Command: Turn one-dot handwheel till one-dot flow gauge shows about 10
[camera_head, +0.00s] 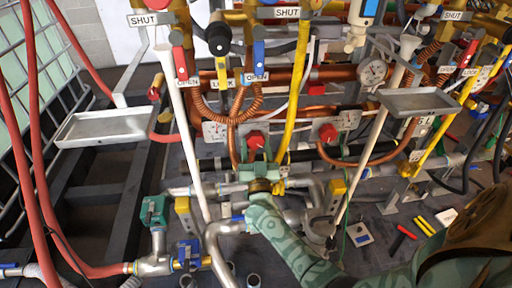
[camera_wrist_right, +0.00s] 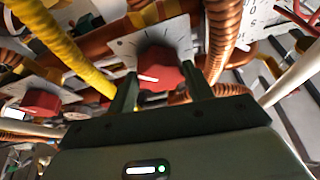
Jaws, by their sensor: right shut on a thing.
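A red handwheel (camera_head: 255,138) sits on a white scale plate (camera_head: 215,131) among the copper pipes in the head view. My right gripper (camera_head: 259,153) reaches up to it from below and is shut on it. In the right wrist view the red handwheel (camera_wrist_right: 165,72) is between the two dark green fingers, and a white mark shows on its left side. Tick marks show on the plate (camera_wrist_right: 124,45) behind it. A round white gauge (camera_head: 373,72) is at the right in the head view; its reading and any dot marks are too small to tell. My left gripper is not in view.
Another red handwheel (camera_head: 328,133) with its plate (camera_head: 348,120) is to the right. A yellow pipe (camera_head: 297,85) runs close beside the held handwheel. Grey trays (camera_head: 420,101) stand out at both sides. Silver pipes (camera_head: 215,243) and valves crowd the area below.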

